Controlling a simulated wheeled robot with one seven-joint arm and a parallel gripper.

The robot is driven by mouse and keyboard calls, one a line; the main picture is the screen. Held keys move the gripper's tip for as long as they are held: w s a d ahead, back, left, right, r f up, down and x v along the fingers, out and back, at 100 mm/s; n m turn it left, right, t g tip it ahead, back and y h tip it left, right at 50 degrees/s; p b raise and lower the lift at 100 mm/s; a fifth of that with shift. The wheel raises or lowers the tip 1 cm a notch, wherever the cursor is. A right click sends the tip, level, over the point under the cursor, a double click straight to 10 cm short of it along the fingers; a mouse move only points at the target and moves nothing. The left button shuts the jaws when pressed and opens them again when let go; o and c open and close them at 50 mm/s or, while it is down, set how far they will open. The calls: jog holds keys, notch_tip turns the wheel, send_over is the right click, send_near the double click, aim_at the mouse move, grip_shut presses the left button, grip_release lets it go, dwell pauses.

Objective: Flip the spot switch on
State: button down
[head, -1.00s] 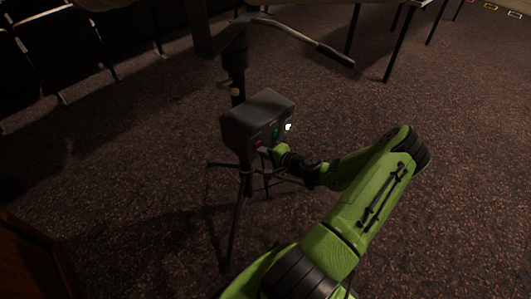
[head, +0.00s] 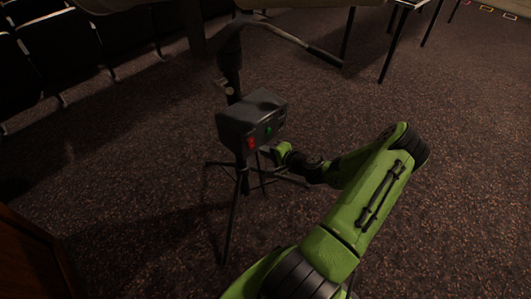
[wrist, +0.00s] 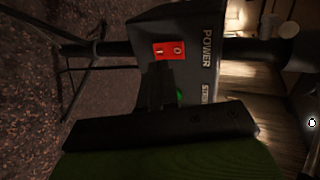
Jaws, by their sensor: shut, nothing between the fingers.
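The dark control box (head: 240,120) is mounted on a tripod stand. In the head view its front face carries a red switch (head: 251,143) and a green switch (head: 268,131); the face's right end is dark. In the wrist view the red rocker (wrist: 169,51), marked 1 and 0, sits by the word POWER. The green switch (wrist: 180,96) is mostly hidden behind my gripper, and a partly covered label begins "STR". No spot label is readable. My gripper (head: 273,152) is shut and empty, just in front of and below the panel. Its fingers (wrist: 161,86) overlap the panel in the wrist view; contact cannot be told.
The tripod legs (head: 231,215) spread below the box. A handle bar (head: 300,42) sticks out above it to the right. Dark seats (head: 60,60) stand at the back left, and table legs (head: 393,50) at the back right. Carpet to the right is clear.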

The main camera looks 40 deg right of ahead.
jog(key=p+v, duration=0.2)
jog(key=v, duration=0.7)
jog(key=shift+s+r, duration=0.2)
jog(key=shift+s, duration=0.15)
jog(key=shift+d, duration=0.15)
